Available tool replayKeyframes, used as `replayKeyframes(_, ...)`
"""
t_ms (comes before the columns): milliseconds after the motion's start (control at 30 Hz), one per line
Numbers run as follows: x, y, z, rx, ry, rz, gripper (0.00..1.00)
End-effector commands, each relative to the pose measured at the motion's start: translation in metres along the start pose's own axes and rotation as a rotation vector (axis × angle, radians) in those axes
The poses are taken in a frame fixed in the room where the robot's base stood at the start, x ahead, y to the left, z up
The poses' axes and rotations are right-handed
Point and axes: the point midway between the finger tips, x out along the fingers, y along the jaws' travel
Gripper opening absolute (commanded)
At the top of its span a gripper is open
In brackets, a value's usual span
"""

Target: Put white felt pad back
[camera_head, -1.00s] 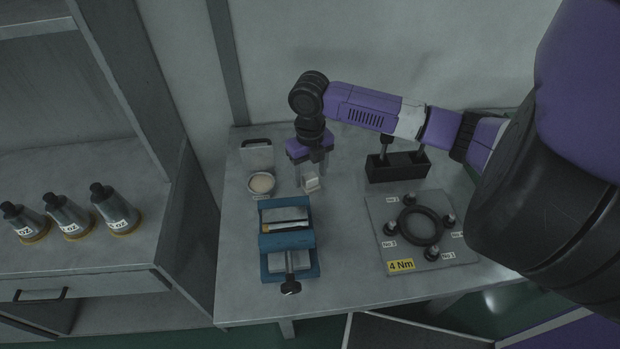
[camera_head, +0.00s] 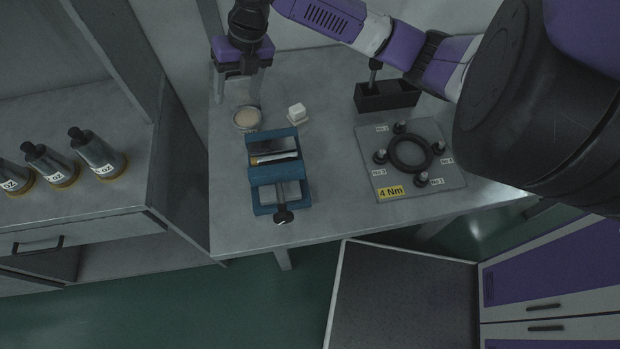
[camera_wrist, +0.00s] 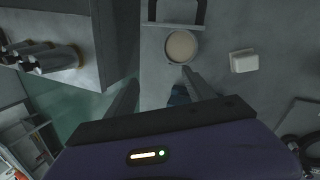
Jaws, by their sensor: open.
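A small white block (camera_head: 297,112), which looks like the white felt pad, rests on a thin pale base on the grey table. It also shows in the wrist view (camera_wrist: 243,61), right of a round dish (camera_head: 247,118) with a cream-coloured fill. The dish shows in the wrist view too (camera_wrist: 181,47). My gripper (camera_head: 238,97) is open and empty, above the table's back left, left of the block and by the dish. Its two fingers (camera_wrist: 160,80) stand apart in the wrist view, with nothing between them.
A blue vise (camera_head: 279,175) stands in front of the dish. A black holder (camera_head: 388,97) and a plate with a black ring (camera_head: 410,154) lie to the right. Several grey bottles (camera_head: 97,153) stand on the left bench. The front right of the table is clear.

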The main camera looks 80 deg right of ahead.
Motion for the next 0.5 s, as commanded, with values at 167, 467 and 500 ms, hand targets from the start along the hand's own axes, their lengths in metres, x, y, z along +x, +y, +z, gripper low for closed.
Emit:
replayKeyframes(167,0.013,0.150,-0.018,0.181,-0.044,0.381,0.62)
replayKeyframes(467,-0.009,0.298,-0.068,0.635,0.077,0.894,0.62)
replayKeyframes(500,-0.011,0.309,-0.076,0.707,0.106,0.946,0.62)
